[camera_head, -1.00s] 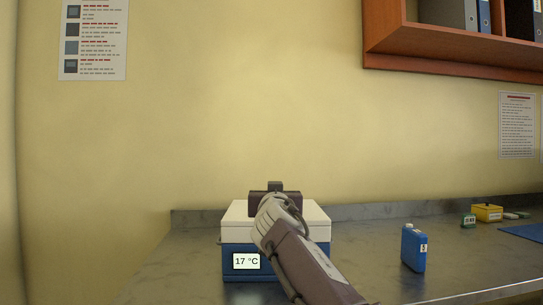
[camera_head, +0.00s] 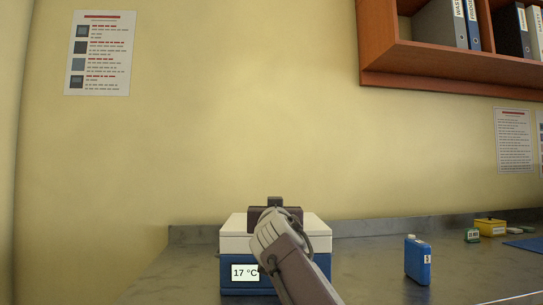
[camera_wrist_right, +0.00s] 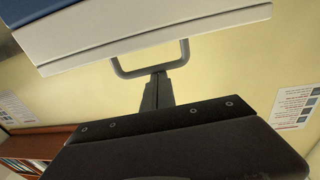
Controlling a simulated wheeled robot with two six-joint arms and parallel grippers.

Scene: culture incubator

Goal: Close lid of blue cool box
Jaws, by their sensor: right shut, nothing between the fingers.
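The blue cool box (camera_head: 238,288) stands on the bench, its front display reading 17 °C. Its white lid (camera_head: 234,233) lies level on the blue body, with no gap that I can see on the visible left side. My right gripper (camera_head: 275,202) is over the lid, and my right arm hides part of the lid and front. In the right wrist view, the white lid (camera_wrist_right: 110,52) is at the top with its grey loop handle (camera_wrist_right: 187,52). My right gripper (camera_wrist_right: 158,78) is shut and empty, its tips at the handle's bar; contact is unclear. My left gripper is out of view.
A blue bottle (camera_head: 418,262) stands on the grey bench (camera_head: 370,260) to the right. A wooden shelf (camera_head: 430,60) with binders hangs above right.

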